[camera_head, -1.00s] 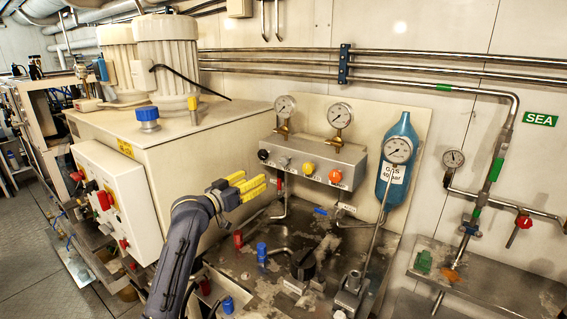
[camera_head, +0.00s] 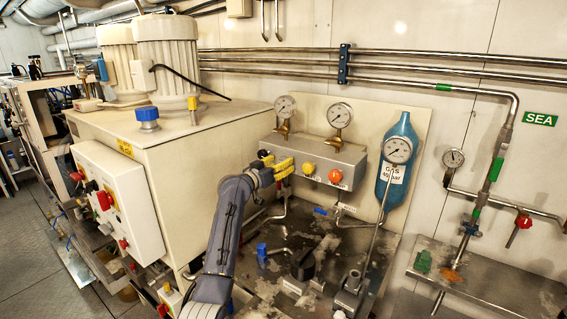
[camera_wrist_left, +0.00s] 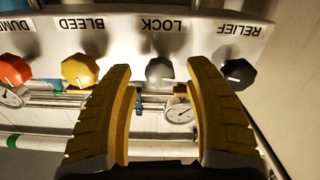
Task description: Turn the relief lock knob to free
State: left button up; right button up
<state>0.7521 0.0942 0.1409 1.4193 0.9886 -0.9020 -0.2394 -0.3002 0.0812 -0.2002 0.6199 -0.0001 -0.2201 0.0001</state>
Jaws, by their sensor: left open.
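The grey knob (camera_wrist_left: 159,72) shows under the label LOCK in the left wrist view, which shows the panel upside down. The black knob (camera_wrist_left: 238,73) is under the label RELIEF to its right. My left gripper (camera_head: 279,164) has its yellow fingers at the left part of the grey valve box (camera_head: 352,157). In the wrist view the open fingers (camera_wrist_left: 164,76) frame the grey knob, one tip on each side. Contact cannot be made out. In the head view the gripper hides the grey knob. My right gripper is in neither view.
The yellow knob (camera_wrist_left: 80,70) under BLEED and the orange knob (camera_wrist_left: 14,69) under DUMP are close beside. Two gauges (camera_head: 340,115) stand above the box, and a blue gas bottle (camera_head: 402,130) is right of it. Pipes and fittings crowd the bench below.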

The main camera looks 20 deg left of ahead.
pick_arm(q)
jog(key=shift+x, duration=0.95)
jog(key=shift+o, duration=0.2)
grip_shut()
